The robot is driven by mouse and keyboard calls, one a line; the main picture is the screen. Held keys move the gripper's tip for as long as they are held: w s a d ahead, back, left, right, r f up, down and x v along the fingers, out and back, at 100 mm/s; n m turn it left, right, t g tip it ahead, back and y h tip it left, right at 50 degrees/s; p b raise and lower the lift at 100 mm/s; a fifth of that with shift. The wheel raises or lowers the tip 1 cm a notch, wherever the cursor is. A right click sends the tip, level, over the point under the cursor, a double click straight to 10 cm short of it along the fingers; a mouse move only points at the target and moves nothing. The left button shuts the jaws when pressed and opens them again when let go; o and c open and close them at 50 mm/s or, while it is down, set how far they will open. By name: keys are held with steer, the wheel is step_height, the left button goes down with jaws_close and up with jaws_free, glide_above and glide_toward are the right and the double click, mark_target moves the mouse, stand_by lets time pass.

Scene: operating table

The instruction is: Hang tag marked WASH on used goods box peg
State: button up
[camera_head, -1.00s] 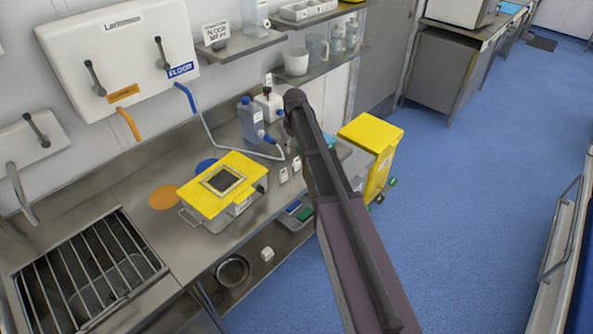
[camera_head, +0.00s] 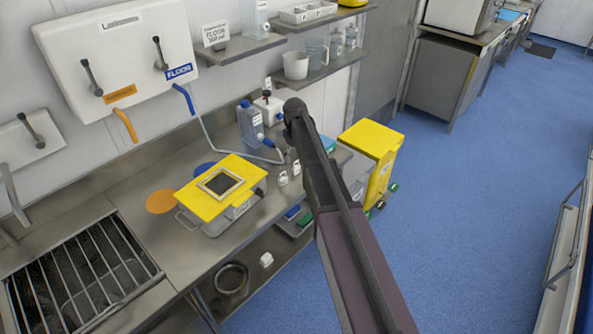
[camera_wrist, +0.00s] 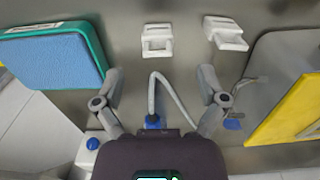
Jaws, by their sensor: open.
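Two small white tags (camera_head: 283,178) (camera_head: 297,167) lie on the steel counter, right of the yellow-lidded box (camera_head: 211,205). They also show in the wrist view, one near top centre (camera_wrist: 157,42) and one to its right (camera_wrist: 225,33). I cannot read any marking on them. The yellow box has a dark peg-like part at its right side; I cannot tell whether it is the used goods box. My gripper (camera_wrist: 160,82) is open, its fingers apart, empty, just short of the centre tag in the wrist view. My arm hides most of the gripper in the head view.
A yellow bin (camera_head: 372,140) stands right of the counter. A teal-edged blue pad (camera_wrist: 50,62) is left in the wrist view. A barred sink (camera_head: 80,270) is at the left. Shelves hang above.

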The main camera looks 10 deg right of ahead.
mark_target(296, 166)
steer(key=shift+d+f+b, duration=0.15)
steer(key=shift+f+b, duration=2.2)
steer(key=shift+f, duration=0.1)
steer(key=c, duration=1)
